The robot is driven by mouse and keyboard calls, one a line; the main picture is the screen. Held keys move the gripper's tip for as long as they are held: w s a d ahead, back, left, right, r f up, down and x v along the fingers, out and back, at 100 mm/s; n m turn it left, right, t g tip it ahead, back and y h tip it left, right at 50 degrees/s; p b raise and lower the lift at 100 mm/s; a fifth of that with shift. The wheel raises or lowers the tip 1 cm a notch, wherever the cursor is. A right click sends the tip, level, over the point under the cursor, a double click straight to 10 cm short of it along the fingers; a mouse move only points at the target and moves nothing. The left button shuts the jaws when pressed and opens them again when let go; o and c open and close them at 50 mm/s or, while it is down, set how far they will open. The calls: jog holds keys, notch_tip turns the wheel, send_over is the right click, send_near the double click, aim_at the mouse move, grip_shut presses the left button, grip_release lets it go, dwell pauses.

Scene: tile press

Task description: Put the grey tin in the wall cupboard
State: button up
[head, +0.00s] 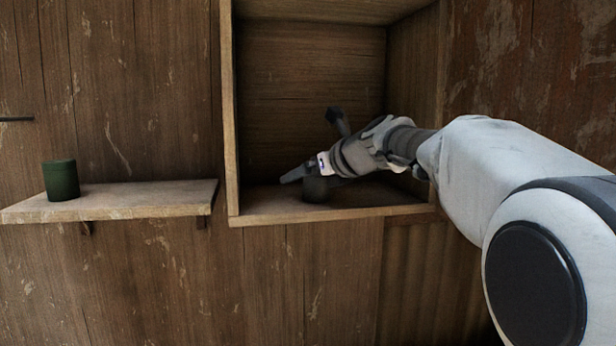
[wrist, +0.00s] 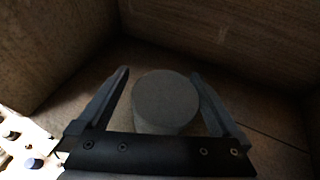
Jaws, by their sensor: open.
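The grey tin (head: 316,190) stands upright on the floor of the open wall cupboard (head: 330,218), partly hidden by my gripper in the head view. In the wrist view the tin (wrist: 166,100) shows its round top between my two fingers. My gripper (wrist: 162,92) is open around the tin, with a visible gap on each side of it. In the head view my gripper (head: 300,176) reaches into the cupboard from the right, low over its floor.
A dark green tin (head: 61,180) stands on a wooden shelf (head: 130,201) left of the cupboard. The cupboard's left wall (head: 230,110) stands between them. The cupboard floor left of my gripper looks clear.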

jog(key=b+v, duration=0.2)
jog(key=v, duration=1)
jog(key=s+d+f+n+g+h, duration=0.2)
jog(key=s+d+f+n+h, duration=0.1)
jog(key=s+f+n, duration=1.1)
jog(key=s+d+f+n+g+h, duration=0.3)
jog(key=s+d+f+n+h, duration=0.1)
jog(key=s+f+n, duration=1.1)
jog(key=shift+d+g, duration=0.3)
